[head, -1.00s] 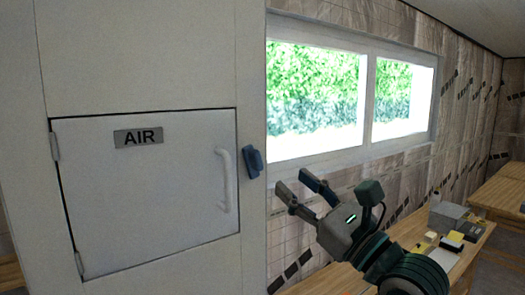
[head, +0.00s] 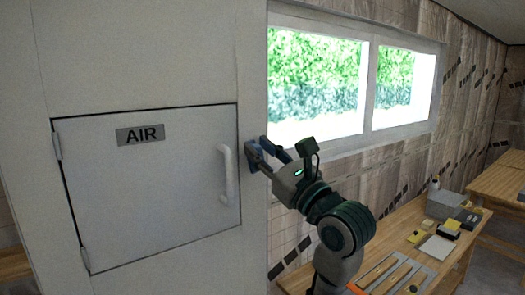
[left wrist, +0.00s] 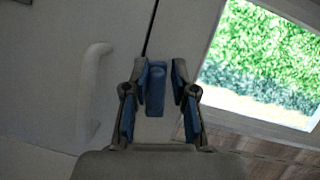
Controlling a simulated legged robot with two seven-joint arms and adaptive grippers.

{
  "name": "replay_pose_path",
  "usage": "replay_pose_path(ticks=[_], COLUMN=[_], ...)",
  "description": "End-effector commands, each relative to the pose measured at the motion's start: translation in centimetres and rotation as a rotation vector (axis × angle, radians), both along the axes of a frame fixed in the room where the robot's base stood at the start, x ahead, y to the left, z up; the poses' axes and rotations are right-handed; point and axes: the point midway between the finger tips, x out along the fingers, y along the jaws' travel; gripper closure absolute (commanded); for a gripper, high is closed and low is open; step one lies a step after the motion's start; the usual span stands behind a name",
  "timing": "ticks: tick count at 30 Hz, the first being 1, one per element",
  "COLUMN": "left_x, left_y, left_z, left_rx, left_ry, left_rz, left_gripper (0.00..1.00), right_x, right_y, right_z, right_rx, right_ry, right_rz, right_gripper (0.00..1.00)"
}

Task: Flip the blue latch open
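The blue latch (left wrist: 156,88) is on the white cabinet front, to the right of the closed AIR panel (head: 140,190). In the left wrist view it stands upright between the two fingers of my left gripper (left wrist: 157,75). The fingers are spread with blue inner pads, one on each side of the latch. The left fingertip is very close to it, and a small gap shows on the right. In the head view my left gripper (head: 259,147) is at the latch and covers most of it. My right gripper is not in view.
A white handle (head: 227,175) sticks out from the panel, left of the latch. A window (head: 370,140) is in the wall to the right. A wooden bench (head: 405,245) with a grey box (head: 443,205) and several small items stands at lower right.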

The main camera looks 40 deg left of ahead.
Motion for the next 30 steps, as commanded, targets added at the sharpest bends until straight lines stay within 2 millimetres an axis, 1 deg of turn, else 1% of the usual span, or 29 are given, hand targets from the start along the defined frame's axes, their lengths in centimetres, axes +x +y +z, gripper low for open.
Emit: replay_pose_path(ticks=[1,2,9,15,19,28,29,30], left_x=[0.0,0.0,0.2,1.0,1.3,1.4,1.4,1.4], left_y=[0.1,0.2,0.6,0.7,0.7,0.9,0.9,0.9], left_z=[0.0,-0.1,-0.1,-0.1,-0.1,-0.1,-0.1,-0.1], left_rx=[-0.001,-0.001,-0.002,0.04,0.063,0.069,0.069,0.068], left_ry=[0.0,0.0,0.016,0.175,0.248,0.262,0.262,0.262], left_rz=[0.0,0.0,-0.001,-0.003,-0.001,0.002,0.002,0.001], left_gripper=[0.94,1.0,1.0,1.0,1.0,1.0,0.77,0.67], right_x=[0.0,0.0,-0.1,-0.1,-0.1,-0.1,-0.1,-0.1], right_y=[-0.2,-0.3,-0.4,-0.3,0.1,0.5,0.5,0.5], right_z=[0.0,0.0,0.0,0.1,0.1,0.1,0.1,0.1], right_rx=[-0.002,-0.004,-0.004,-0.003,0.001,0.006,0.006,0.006], right_ry=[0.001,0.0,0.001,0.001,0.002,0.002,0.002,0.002], right_rz=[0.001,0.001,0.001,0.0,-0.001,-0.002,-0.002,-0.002], right_gripper=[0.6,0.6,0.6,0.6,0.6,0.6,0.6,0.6])
